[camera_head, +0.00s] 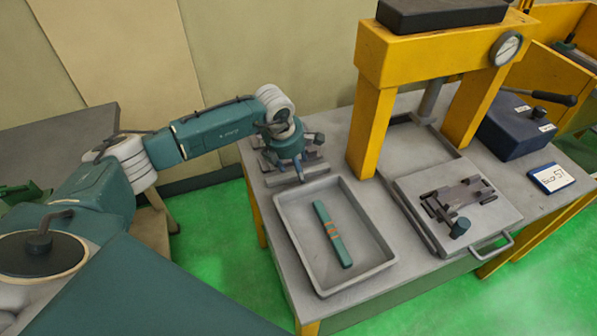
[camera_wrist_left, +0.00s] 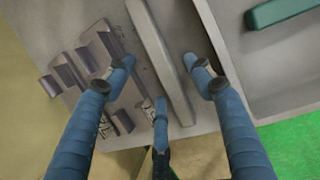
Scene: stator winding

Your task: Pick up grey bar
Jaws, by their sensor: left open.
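The grey bar (camera_wrist_left: 157,50) is long and plain and lies on the grey table. In the head view its edge (camera_head: 313,173) shows just behind the tray, partly hidden by my gripper. My left gripper (camera_head: 291,160) is above it, pointing down. In the left wrist view the fingers of my left gripper (camera_wrist_left: 163,80) are spread open, with the bar running between them. No contact with the bar can be made out. My right gripper is not in view.
A grey tray (camera_head: 291,245) holding a green bar with orange stripes (camera_head: 333,235) stands in front of the bar. Dark metal fixtures (camera_wrist_left: 105,60) lie beside the bar. A yellow press (camera_head: 372,115) and a plate with a handle (camera_head: 480,222) stand to the right.

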